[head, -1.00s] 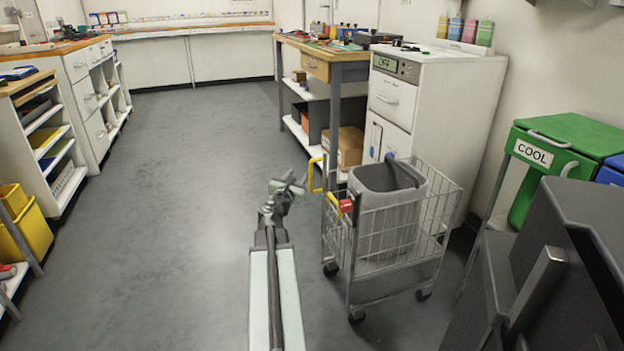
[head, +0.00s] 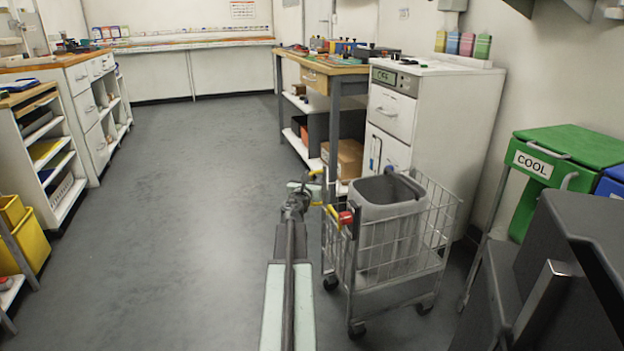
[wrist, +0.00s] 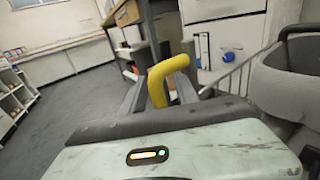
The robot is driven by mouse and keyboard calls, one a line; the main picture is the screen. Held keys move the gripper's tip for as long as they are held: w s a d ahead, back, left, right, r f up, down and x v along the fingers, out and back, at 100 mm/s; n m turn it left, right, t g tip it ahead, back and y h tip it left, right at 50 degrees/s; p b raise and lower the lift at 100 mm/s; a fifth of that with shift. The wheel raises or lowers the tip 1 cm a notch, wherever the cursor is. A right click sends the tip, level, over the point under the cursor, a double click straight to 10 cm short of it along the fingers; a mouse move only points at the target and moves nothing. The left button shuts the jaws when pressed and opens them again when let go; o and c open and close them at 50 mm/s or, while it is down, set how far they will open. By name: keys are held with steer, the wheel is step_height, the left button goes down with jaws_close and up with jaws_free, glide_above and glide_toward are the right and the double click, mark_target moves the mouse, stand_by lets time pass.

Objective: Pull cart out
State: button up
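The wire cart (head: 440,225) stands on casters at the right of the aisle, in front of the white cabinet, with a grey bin (head: 385,215) in it. Its yellow handle (head: 331,212) is on the left side and partly hidden by my gripper (head: 308,188) in the head view. In the wrist view the yellow handle (wrist: 158,82) rises as a bent bar between the two grey fingers of my gripper (wrist: 160,90). The fingers look spread, with room beside the bar. A red part (head: 345,217) sits by the handle.
A white cabinet (head: 440,130) and a workbench (head: 335,72) stand behind the cart. A green bin labelled COOL (head: 570,150) is to its right. White shelves (head: 50,150) and a yellow bin (head: 25,240) line the left. The aisle floor (head: 180,190) is clear.

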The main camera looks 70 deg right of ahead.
steer(key=shift+c, duration=0.4)
jaws_close()
steer(key=shift+s, duration=0.2)
stand_by(0.8)
